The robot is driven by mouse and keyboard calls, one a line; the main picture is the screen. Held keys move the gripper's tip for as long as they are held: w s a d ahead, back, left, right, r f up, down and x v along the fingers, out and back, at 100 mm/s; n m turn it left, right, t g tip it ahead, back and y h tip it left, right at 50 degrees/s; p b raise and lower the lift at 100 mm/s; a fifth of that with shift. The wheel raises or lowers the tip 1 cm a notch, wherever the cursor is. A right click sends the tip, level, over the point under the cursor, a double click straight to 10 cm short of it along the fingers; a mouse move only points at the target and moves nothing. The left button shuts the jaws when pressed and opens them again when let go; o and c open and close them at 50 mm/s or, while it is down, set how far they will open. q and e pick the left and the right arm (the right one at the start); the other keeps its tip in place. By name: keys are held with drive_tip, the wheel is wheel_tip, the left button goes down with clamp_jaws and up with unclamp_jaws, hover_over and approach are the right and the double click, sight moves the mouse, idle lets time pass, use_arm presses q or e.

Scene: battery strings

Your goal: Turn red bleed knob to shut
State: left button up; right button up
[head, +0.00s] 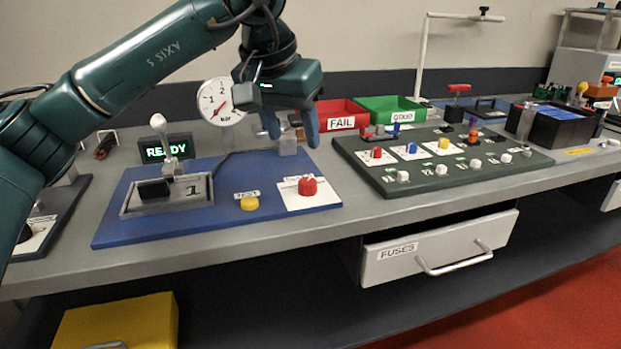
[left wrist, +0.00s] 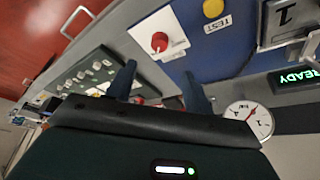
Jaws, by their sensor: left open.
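The red bleed knob (head: 307,186) sits on a white label plate (head: 325,198) at the right end of the blue board (head: 222,224). It also shows in the left wrist view (left wrist: 159,42), above the gap between the fingers. My left gripper (head: 291,132) is open and empty, fingers pointing down, above and behind the knob and apart from it. Its two fingers also show in the left wrist view (left wrist: 160,82). The print on the knob's plate is too small to read. My right gripper is not in view.
A yellow TEST button (head: 250,203) and a lever clamp (head: 165,150) share the blue board. A pressure gauge (head: 216,98) and a READY display (head: 166,149) stand behind. A dark switch panel (head: 440,184) lies right, before the red FAIL bin (head: 341,113) and the green GOOD bin (head: 392,108).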

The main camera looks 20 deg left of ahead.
sight(307, 181)
use_arm(q)
drive_tip(key=b+x, duration=0.1)
drive_tip(key=x, duration=0.9)
drive_tip(key=shift+b, duration=0.35)
drive_tip(key=shift+w+d+f, duration=0.1)
drive_tip(key=shift+w+f, duration=0.1)
drive_tip(key=shift+f, duration=0.3)
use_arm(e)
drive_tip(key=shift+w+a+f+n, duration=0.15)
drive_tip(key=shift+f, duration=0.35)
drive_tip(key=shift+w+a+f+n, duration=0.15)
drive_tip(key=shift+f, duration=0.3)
use_arm(q)
drive_tip(key=shift+c, duration=0.4)
drive_tip(key=c, duration=0.9)
